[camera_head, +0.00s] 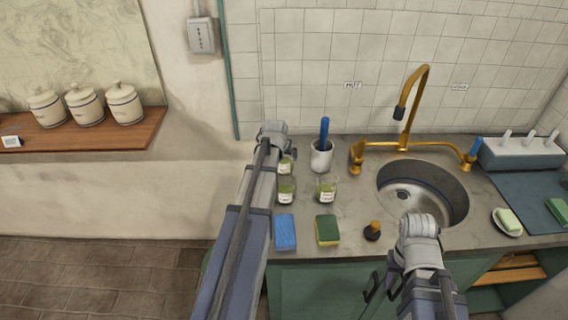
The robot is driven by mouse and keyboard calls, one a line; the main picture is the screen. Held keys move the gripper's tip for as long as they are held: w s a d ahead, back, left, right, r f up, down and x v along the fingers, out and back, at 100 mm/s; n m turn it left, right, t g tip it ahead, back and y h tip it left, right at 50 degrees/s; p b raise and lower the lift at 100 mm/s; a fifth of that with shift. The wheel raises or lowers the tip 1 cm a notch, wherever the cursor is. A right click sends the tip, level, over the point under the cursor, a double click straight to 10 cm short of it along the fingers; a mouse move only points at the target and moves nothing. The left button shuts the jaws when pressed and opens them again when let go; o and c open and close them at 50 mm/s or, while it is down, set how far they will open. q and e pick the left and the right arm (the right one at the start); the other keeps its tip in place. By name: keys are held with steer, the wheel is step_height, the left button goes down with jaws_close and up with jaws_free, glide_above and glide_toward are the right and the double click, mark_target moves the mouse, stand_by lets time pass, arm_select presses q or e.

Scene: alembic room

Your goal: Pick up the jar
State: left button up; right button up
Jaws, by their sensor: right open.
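Several small glass jars with green contents and pale labels stand on the grey counter. One jar (325,188) is below the white cup, another jar (286,190) is to its left, and a third jar (287,165) stands behind that one, partly covered by my left arm. My right gripper (381,288) is low in front of the green cabinet, below the counter's front edge. Its dark fingers are apart and empty, well away from the jars. My left arm reaches up beside the jars. Its gripper does not show.
A blue sponge (285,232), a green sponge (327,230) and a dark brush (373,231) lie along the counter front. A white cup (321,158) stands behind the jars. The sink (440,208) with a brass tap is right. Lidded canisters (84,106) stand on a wooden shelf.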

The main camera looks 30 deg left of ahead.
arm_select(q)
steer(key=b+x, duration=0.1)
steer(key=x, duration=0.1)
steer(key=b+x, duration=0.2)
steer(key=shift+w+a, duration=0.1)
steer(key=shift+w, duration=0.4)
steer(key=c, duration=1.2)
steer(key=shift+r, duration=0.1)
step_height(320, 180, up, 10)
steer(key=p, duration=1)
